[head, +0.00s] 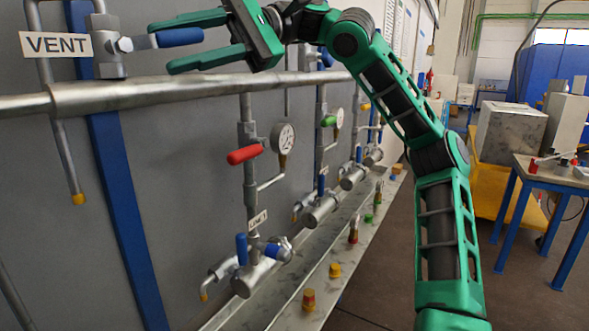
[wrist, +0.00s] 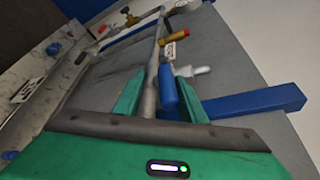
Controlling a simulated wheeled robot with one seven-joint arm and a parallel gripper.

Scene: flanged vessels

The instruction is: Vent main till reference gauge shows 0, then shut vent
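The VENT label (head: 56,44) hangs at the upper left in the head view, beside the vent valve (head: 110,62). The valve's blue lever (head: 180,37) sticks out sideways to the right. My gripper (head: 160,46) is open, with one green finger above the lever and one below it. In the wrist view the blue lever (wrist: 168,90) lies between the two spread fingers, nearer the right one; contact cannot be told. A round gauge (head: 283,136) stands above the first vessel and another gauge (head: 339,118) stands behind it. Their needles are too small to read.
The main header pipe (head: 190,90) runs just below my gripper. A red lever (head: 246,154) sits on the first branch and a lower blue lever (head: 242,248) near the vessel. Several small coloured fittings line the ledge (head: 320,290). A side table (head: 550,178) stands right; floor between is open.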

